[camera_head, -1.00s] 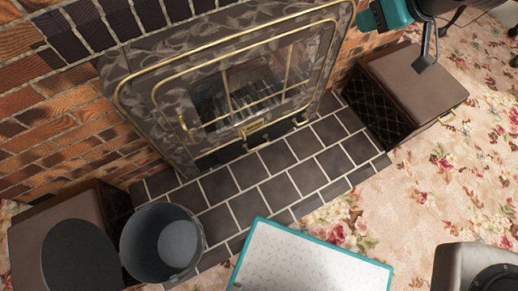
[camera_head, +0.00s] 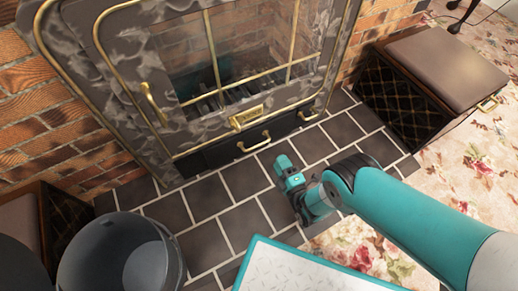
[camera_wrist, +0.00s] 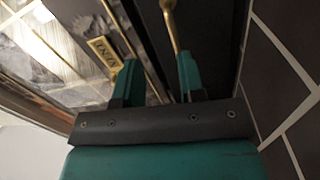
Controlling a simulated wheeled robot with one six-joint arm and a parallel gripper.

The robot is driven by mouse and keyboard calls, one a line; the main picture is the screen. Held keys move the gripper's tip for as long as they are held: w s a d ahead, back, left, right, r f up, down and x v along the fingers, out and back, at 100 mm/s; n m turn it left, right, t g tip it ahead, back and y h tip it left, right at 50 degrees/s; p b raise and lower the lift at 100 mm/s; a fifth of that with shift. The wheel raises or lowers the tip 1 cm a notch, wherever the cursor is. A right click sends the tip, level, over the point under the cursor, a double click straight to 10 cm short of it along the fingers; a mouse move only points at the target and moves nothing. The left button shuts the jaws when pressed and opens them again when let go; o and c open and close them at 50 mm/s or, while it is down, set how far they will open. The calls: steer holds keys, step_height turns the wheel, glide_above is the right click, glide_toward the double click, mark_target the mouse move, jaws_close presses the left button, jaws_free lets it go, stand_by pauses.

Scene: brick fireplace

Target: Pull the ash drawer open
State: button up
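The ash drawer (camera_head: 222,152) is a dark front low on the grey, marbled stove and looks flush with it. My gripper (camera_head: 284,163) is low over the dark tiles, in front of the strip and apart from the handles. In the wrist view my gripper (camera_wrist: 158,62) has its two teal fingers spread, with nothing between them. A brass handle (camera_wrist: 170,24) lies beyond the fingertips, closer to the right finger, against the black drawer front (camera_wrist: 215,32).
A glass stove door (camera_head: 235,60) with brass bars and a nameplate (camera_head: 248,117) is above the drawer. A grey bucket (camera_head: 118,255) stands at lower left. A white, teal-edged panel (camera_head: 300,272) is at the bottom. A brown padded box (camera_head: 440,65) stands at right.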

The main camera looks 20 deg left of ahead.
steer(key=n+y, duration=0.2)
glide_toward(259, 145)
steer(key=shift+h, duration=0.3)
steer(key=b+x, duration=0.5)
steer(key=f+b+x, duration=0.1)
steer(key=b+x, duration=0.2)
steer(key=shift+a, duration=0.2)
steer(key=shift+w+a+r+b, duration=0.55)
steer(key=shift+w+a+b, duration=0.1)
steer(key=shift+b, duration=0.25)
jaws_close()
